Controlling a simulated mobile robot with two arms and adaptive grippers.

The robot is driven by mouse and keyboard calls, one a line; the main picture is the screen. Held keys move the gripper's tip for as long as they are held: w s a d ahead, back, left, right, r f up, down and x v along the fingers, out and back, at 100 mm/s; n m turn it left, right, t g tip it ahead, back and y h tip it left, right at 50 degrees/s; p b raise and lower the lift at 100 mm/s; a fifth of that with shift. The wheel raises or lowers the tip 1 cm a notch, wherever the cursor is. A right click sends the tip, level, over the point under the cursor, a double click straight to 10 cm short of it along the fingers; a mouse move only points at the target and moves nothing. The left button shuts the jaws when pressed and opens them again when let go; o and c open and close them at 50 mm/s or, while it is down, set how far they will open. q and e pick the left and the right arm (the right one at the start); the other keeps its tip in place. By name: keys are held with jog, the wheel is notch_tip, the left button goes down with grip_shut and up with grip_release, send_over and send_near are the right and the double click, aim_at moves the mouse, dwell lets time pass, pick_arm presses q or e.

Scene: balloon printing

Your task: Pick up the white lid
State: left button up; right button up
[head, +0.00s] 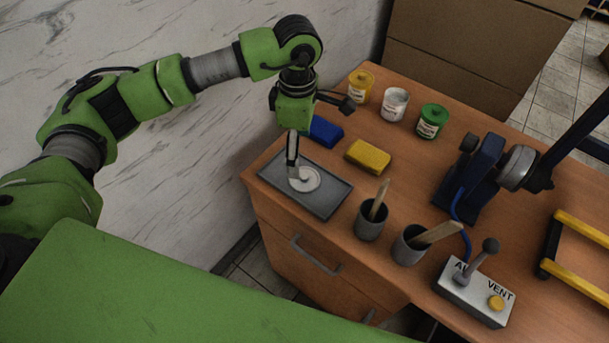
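The white lid (306,182) is a small round disc with a raised middle. It lies on a dark grey tray (332,203) at the table's near left corner. My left gripper (293,175) points straight down over the lid, its tip at the lid's left part. The fingers line up in this view, so I cannot tell whether they are open or shut, or whether they touch the lid. My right gripper is not in view.
A blue block (325,132) and a yellow block (368,156) lie behind the tray. Yellow (361,87), white (394,104) and green (432,121) jars stand farther back. Two grey cups (371,222) with sticks, a control box (474,295) and a dark blue device (475,178) stand to the right.

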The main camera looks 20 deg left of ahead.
pick_arm(q)
send_over(305, 176)
jog(key=a, duration=0.1)
jog(key=f, duration=0.3)
jog(key=f+p, duration=0.1)
jog(key=shift+s+a+f, duration=0.1)
jog(key=shift+s+f, duration=0.2)
jog(key=shift+s, duration=0.05)
jog(key=f+p, duration=0.1)
jog(key=f, duration=0.2)
jog(key=d+f+p, duration=0.1)
jog(key=shift+w+f+p, duration=0.3)
jog(key=shift+w, duration=0.1)
jog(key=shift+f, duration=0.4)
jog(key=c, duration=0.9)
